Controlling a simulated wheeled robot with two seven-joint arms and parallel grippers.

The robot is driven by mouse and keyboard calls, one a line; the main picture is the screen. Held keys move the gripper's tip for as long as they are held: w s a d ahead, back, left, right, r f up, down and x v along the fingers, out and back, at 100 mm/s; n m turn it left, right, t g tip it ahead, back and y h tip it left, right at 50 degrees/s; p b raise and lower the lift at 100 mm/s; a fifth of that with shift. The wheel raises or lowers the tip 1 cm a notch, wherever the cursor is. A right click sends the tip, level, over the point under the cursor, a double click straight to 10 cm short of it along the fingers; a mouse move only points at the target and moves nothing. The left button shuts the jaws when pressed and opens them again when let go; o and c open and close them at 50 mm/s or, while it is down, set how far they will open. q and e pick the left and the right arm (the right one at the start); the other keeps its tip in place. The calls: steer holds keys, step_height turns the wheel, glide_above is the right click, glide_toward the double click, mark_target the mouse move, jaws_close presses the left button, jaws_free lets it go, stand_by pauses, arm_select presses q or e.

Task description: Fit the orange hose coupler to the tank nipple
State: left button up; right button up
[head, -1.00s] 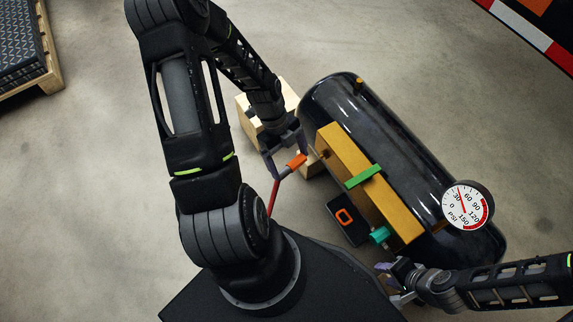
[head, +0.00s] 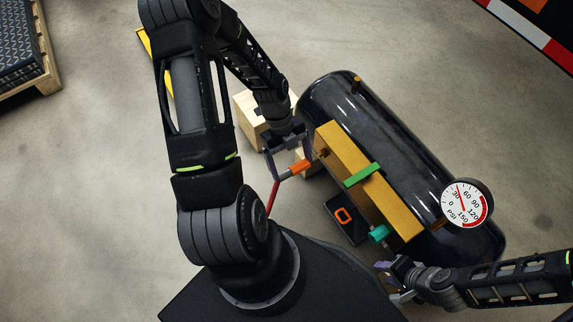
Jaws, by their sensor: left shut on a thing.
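My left gripper (head: 288,164) is shut on the orange hose coupler (head: 300,167). A red hose (head: 273,198) trails from the coupler down behind my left arm. The small brass nipple (head: 323,153) sits at the upper left end of the yellow block on the black tank (head: 420,150). The coupler is just left of the nipple and slightly lower; I cannot tell whether they touch. My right gripper (head: 391,280) is at the lower right, below the tank's near side, with its fingers apart and nothing visible between them.
The yellow block (head: 345,150) carries a green bar (head: 362,174) and a teal fitting (head: 379,233). A dark tray with an orange ring (head: 344,216) lies beside it. A pressure gauge (head: 466,203) is on the tank's right. A wooden block (head: 245,103) stands behind my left forearm.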

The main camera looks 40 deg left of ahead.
mark_target(306, 160)
arm_select(q)
steer(key=shift+w+d+b, duration=0.2)
steer(key=shift+w+d, duration=0.05)
steer(key=shift+w, duration=0.55)
steer(key=shift+w+d+b, duration=0.15)
steer(key=shift+w+d, duration=0.05)
steer(key=shift+w, duration=0.6)
steer(key=shift+w+d, duration=0.1)
steer(key=shift+w, duration=0.1)
steer(key=shift+r, duration=0.1)
stand_by(0.6)
steer(key=shift+w, duration=0.4)
